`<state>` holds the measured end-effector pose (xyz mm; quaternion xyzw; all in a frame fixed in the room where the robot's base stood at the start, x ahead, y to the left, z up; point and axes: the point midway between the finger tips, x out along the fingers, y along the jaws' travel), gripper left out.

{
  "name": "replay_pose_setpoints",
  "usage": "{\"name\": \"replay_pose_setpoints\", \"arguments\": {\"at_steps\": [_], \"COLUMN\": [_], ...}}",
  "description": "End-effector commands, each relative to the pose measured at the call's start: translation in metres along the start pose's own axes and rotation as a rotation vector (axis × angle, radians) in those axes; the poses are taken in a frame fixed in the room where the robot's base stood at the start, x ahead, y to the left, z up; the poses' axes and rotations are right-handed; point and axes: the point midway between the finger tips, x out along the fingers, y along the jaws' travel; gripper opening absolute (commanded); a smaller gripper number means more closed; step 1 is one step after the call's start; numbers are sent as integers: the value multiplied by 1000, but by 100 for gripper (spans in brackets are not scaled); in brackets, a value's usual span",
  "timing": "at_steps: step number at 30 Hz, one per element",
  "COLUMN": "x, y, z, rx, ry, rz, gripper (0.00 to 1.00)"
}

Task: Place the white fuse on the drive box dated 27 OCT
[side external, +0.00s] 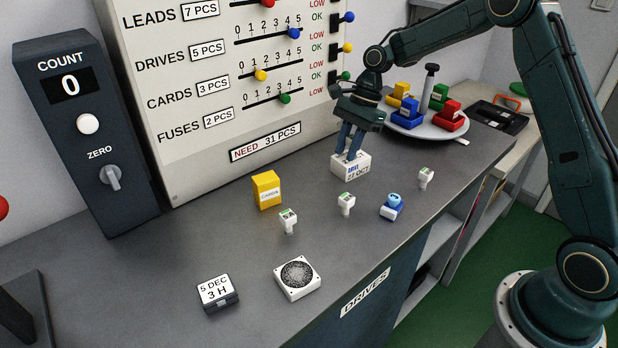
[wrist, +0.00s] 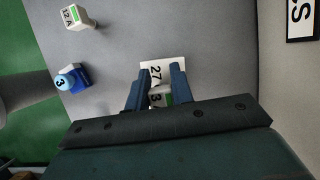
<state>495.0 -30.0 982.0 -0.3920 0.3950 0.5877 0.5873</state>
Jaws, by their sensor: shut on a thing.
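My gripper (side external: 350,155) is at the drive box (side external: 350,170), a white block dated 27 OCT that stands on the bench below the counting board. In the wrist view my gripper (wrist: 157,102) is shut on a small white piece with a green mark, which looks like a white fuse (wrist: 160,98). The date 27 of the drive box (wrist: 155,70) shows just past the fingers. The fuse is directly over the box; whether they touch is hidden by the fingers.
Other white fuses stand nearby, at left (side external: 288,221), middle (side external: 346,204) and right (side external: 425,178). A blue piece (side external: 391,207), yellow box (side external: 266,190), fan (side external: 298,278) and 5 DEC box (side external: 218,293) are around. A tray (side external: 425,130) of coloured pieces stands behind.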

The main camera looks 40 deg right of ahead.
Motion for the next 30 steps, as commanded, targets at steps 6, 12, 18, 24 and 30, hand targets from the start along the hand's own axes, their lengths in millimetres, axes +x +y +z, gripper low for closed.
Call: {"name": "replay_pose_setpoints", "arguments": {"at_steps": [6,12,18,24,30], "x": [2,3,2,-1,-17], "y": [0,0,0,0,-1], "z": [-1,-1,-1,0,0], "rx": [0,0,0,-1,0], "ry": [0,0,0,0,0], "rz": [0,0,0,-1,-3], "gripper": [1,45,45,45,45]}}
